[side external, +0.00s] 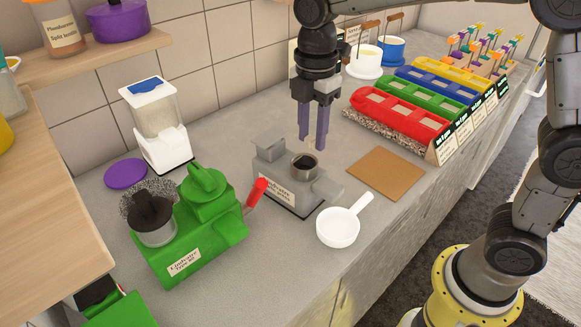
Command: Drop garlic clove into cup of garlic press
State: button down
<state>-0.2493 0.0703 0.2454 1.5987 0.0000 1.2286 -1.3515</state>
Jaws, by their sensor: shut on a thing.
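The garlic press (290,190) is a grey block-shaped device with a label on its front, standing mid-counter in the side external view. Its round metal cup (304,170) is on top, open upward with a dark inside. My gripper (313,143) points straight down just above and slightly right of the cup, with its purple fingers a little apart. It is shut on a small pale thing between the fingertips, seemingly the garlic clove (313,139); its shape is mostly hidden. The fingertips look clear of the cup.
A green grinder (192,240) with a red handle stands left of the press. A white ladle (338,228) lies in front, and a brown board (386,174) lies right. Red, green, blue and yellow trays (398,113) stand behind the board. A white dispenser (158,130) stands back left.

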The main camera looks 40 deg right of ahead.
jog(key=shift+f, duration=1)
jog(key=shift+c, duration=2.2)
grip_release()
jog(key=shift+r, duration=0.1)
notch_tip(320, 180, up, 14)
